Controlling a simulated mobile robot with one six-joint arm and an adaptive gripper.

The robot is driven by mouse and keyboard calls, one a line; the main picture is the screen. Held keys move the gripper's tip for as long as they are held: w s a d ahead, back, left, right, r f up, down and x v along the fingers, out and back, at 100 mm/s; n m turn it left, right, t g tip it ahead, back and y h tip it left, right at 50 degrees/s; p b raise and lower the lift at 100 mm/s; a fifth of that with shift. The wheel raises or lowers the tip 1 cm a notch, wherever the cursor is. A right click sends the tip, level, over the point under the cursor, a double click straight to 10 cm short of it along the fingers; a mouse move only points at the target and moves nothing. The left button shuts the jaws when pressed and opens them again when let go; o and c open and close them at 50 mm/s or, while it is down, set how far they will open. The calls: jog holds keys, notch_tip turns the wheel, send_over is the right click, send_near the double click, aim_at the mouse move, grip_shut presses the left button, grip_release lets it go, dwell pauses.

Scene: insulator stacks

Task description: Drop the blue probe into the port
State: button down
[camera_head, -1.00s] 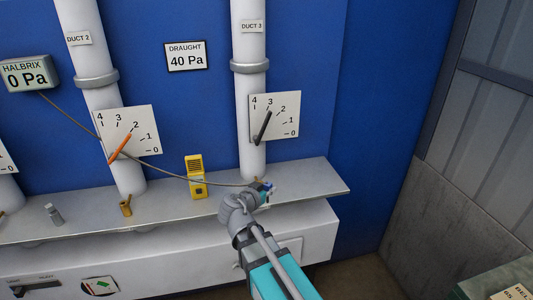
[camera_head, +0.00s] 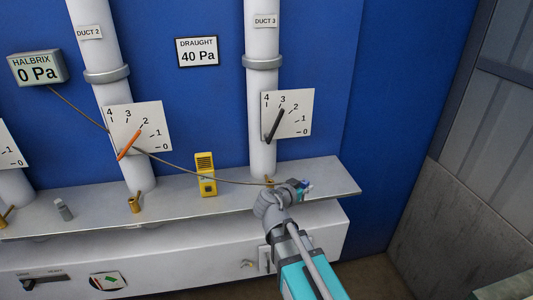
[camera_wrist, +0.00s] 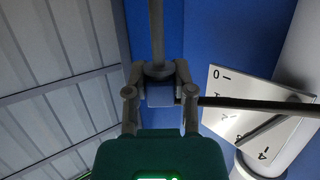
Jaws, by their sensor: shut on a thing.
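My gripper (camera_head: 298,190) is over the shelf at the foot of duct 3, to the right of that duct's small brass port (camera_head: 269,182). It is shut on the blue probe (camera_head: 306,184), of which only a small part shows past the fingers. In the wrist view the probe (camera_wrist: 160,95) sits between the two fingers, with a grey rod pointing away. The probe is apart from the port in the head view. Other brass ports stand at duct 2 (camera_head: 134,204) and at the far left (camera_head: 5,217).
A cable (camera_head: 165,158) runs from the Halbrix display (camera_head: 36,68) to my gripper. A yellow device (camera_head: 206,174) and a grey cylinder (camera_head: 64,210) stand on the shelf (camera_head: 100,206). Dial plates (camera_head: 294,103) hang on the ducts. The shelf ends just right of my gripper.

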jog(key=w+a+r+n+t+y+p, duration=0.1)
jog(key=w+a+r+p, duration=0.4)
jog(key=w+a, duration=0.6)
jog(key=shift+a+n+y, duration=0.2)
jog(key=shift+n+y, duration=0.1)
jog(key=shift+y, duration=0.1)
jog(key=shift+w+f+b, duration=0.15)
jog(key=shift+f+b, duration=2.7)
jog(key=shift+b, duration=0.05)
jog(key=shift+f+b, duration=3.1)
dwell(0.5)
